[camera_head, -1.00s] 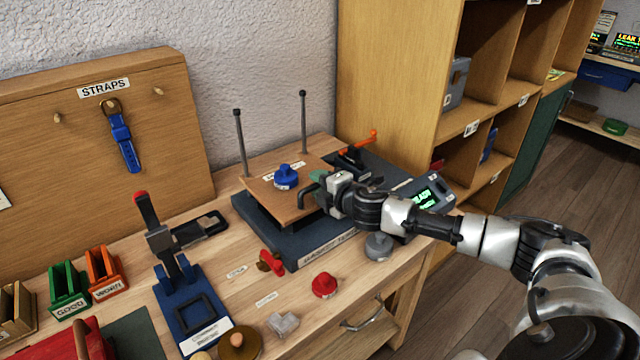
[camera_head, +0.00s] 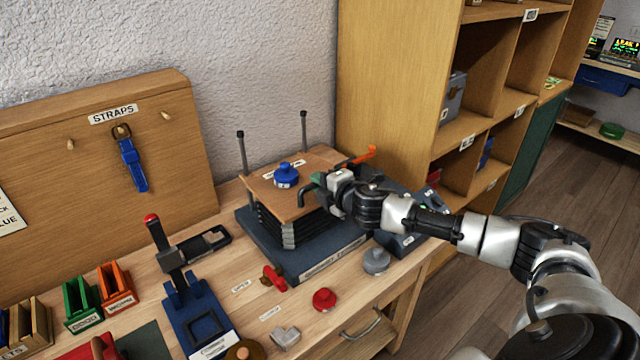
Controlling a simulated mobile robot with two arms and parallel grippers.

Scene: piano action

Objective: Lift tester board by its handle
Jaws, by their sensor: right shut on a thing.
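The tester board (camera_head: 276,200) is a flat wooden plate between two upright rods, raised above its dark blue-grey base (camera_head: 290,268). Dark pleated bellows (camera_head: 268,228) show spread open between board and base. A blue knobbed weight (camera_head: 286,176) sits on the board. My right gripper (camera_head: 322,192) comes in from the right and is shut on the dark handle (camera_head: 306,194) at the board's right front edge. The gripper partly hides the handle.
A red weight (camera_head: 324,299) and a grey weight (camera_head: 376,261) stand in front of the base. A dark device (camera_head: 410,242) lies behind my right arm. A wooden shelf (camera_head: 400,90) stands close behind on the right.

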